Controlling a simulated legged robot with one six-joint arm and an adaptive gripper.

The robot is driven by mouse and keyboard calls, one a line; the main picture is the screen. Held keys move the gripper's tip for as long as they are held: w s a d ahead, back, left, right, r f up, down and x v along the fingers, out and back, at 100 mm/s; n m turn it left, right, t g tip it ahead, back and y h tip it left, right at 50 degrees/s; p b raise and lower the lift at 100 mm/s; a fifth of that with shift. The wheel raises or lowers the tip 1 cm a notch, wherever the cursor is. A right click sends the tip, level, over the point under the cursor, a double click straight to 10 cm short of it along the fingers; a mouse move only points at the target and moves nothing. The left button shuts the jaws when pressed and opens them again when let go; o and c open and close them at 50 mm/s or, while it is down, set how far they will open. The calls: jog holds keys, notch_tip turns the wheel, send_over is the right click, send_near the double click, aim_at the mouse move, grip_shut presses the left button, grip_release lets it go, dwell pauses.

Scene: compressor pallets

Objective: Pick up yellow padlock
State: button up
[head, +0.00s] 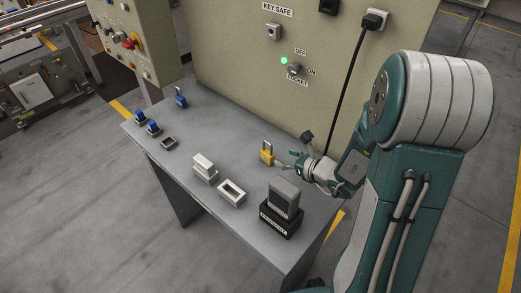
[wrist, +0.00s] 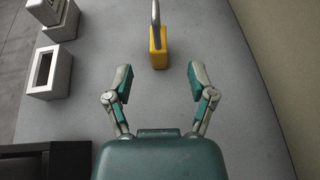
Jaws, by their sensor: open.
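The yellow padlock (head: 267,154) stands upright on the grey table, near the panel wall, with its metal shackle up. In the wrist view the padlock (wrist: 158,48) is at the top centre, a little beyond the fingertips and in line with the gap between them. My gripper (head: 291,163) is just to the right of the padlock in the head view. In the wrist view my gripper (wrist: 159,82) has its two fingers spread wide with nothing between them.
The grey table (head: 225,150) also holds a dark device on a black base (head: 284,200), a white open box (head: 231,192), white blocks (head: 205,168), a blue padlock (head: 180,97) and small blue-topped items (head: 153,128). The beige panel (head: 230,50) rises behind, with a black cable (head: 345,90).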

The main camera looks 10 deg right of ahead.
aim_at(263, 150)
jog(key=x, duration=0.5)
jog(key=shift+s+a, duration=0.15)
jog(key=shift+a+f, duration=0.2)
jog(key=shift+a, duration=0.15)
jog(key=x, duration=0.4)
jog(key=shift+d+f, duration=0.3)
jog(key=shift+w+f, duration=0.15)
jog(key=shift+w, duration=0.35)
jog(key=shift+a, duration=0.15)
grip_shut()
